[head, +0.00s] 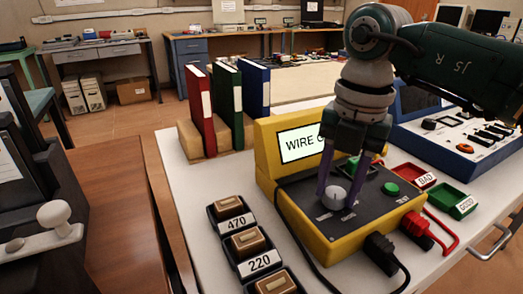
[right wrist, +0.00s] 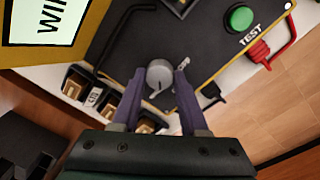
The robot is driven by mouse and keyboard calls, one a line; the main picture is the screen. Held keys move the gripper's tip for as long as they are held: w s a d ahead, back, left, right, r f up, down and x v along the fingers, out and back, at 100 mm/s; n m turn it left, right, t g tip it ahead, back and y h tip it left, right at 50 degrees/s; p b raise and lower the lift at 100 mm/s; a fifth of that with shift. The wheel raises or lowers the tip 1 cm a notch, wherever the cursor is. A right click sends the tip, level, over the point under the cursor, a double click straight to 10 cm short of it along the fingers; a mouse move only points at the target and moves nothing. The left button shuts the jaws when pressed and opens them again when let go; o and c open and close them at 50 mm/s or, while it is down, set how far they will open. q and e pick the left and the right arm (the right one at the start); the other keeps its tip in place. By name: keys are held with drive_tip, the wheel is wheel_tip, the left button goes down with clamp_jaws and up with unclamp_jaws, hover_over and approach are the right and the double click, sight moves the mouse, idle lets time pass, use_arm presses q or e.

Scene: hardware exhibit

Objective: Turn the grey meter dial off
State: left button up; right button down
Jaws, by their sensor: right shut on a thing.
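The grey meter dial (head: 335,197) is a round knob on the dark top panel of the yellow meter (head: 265,140). In the right wrist view the dial (right wrist: 160,74) sits between the fingertips, with a pale pointer mark on it. My right gripper (head: 339,196) reaches down from above, its purple fingers shut on the dial from both sides; it also shows in the right wrist view (right wrist: 161,80). The meter's screen reads "WIRE" and the rest of that line is hidden by my arm. The dial's panel markings are too small to read. My left gripper is not in view.
A green TEST button (head: 390,189) is right of the dial. Black and red plugs with cables leave the meter's front. Labelled trays, among them 220 (head: 262,264), stand at left. Red BAD (head: 412,175) and green GOOD (head: 455,199) trays lie at right. Binders stand behind.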

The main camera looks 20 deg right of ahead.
drive_tip(key=shift+n, duration=0.3)
drive_tip(key=n, duration=0.3)
drive_tip(key=shift+d, duration=0.1)
drive_tip(key=n+b, duration=0.1)
drive_tip(key=n, duration=0.4)
drive_tip(key=shift+w+b, duration=0.1)
drive_tip(key=shift+b, duration=0.25)
drive_tip(key=n+b, duration=0.1)
drive_tip(key=n, duration=0.4)
drive_tip(key=shift+g+b, duration=0.3)
drive_tip(key=shift+b, duration=0.1)
drive_tip(key=shift+n+b, duration=0.55)
drive_tip(key=shift+n, duration=1.65)
drive_tip(key=shift+c, duration=2.2)
unclamp_jaws()
